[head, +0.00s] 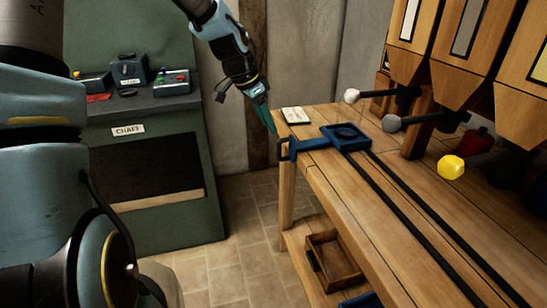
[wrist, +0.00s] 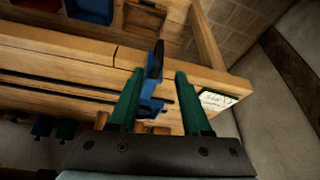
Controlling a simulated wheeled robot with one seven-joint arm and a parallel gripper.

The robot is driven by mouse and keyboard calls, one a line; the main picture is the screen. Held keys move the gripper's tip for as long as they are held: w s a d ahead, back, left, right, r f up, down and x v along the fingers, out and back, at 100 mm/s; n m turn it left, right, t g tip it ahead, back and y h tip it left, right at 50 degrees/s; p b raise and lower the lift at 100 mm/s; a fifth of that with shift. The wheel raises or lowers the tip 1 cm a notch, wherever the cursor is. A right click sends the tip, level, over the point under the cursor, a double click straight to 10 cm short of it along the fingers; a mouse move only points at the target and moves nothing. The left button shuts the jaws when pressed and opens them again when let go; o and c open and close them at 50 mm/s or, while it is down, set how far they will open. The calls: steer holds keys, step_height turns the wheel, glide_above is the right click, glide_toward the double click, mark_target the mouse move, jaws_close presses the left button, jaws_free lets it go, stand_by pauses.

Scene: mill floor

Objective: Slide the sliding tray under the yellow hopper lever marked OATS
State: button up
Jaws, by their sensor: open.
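The yellow lever knob (head: 451,167) is farther along the rails, nearest me, under the rightmost hopper; no OATS marking is readable. My gripper (head: 270,128) is just above the handle. In the wrist view its green fingers (wrist: 159,73) are apart, with the blue handle (wrist: 154,62) showing between them; I cannot tell whether they touch it.
A white-knobbed lever (head: 352,96) and a grey-knobbed one (head: 391,123) hang over the bench. A small card (head: 292,115) lies near the gripper. A wooden box (head: 334,262) is on the lower shelf. A green CHAFF cabinet (head: 150,160) stands left, with floor between.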

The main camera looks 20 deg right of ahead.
mark_target(279, 145)
steer(key=p+x, duration=0.2)
steer(key=x, duration=0.8)
steer(key=shift+d+f, duration=0.2)
steer(key=shift+f, duration=0.1)
jaws_close()
stand_by(1.0)
